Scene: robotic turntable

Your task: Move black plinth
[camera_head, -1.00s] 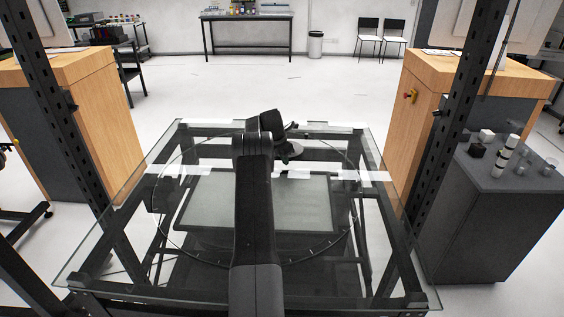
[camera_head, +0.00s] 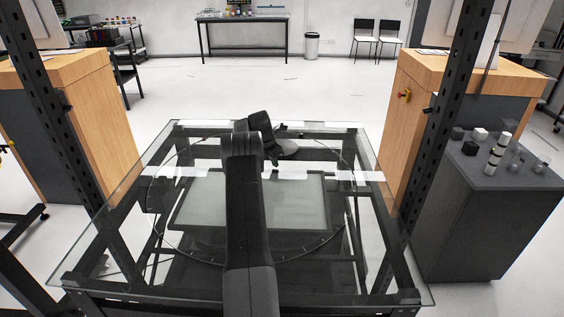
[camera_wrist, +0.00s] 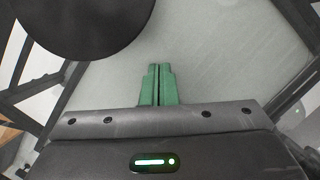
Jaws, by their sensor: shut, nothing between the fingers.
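In the wrist view the black disc (camera_wrist: 80,18) fills the upper left and is cut by the picture's edge. My gripper (camera_wrist: 158,68) has green fingers, shut together with nothing between them. They are below and to the right of the disc in that view, apart from it, over the pale grey panel (camera_wrist: 215,60). In the head view my arm hides most of the gripper, and only a bit of green shows.
A dark cabinet (camera_head: 490,215) at the right bears small dark blocks (camera_head: 469,148), a black-and-white stack (camera_head: 497,155) and small clear items. Wooden counters (camera_head: 90,95) stand on both sides. Dark upright posts flank the turntable. Open floor lies behind it.

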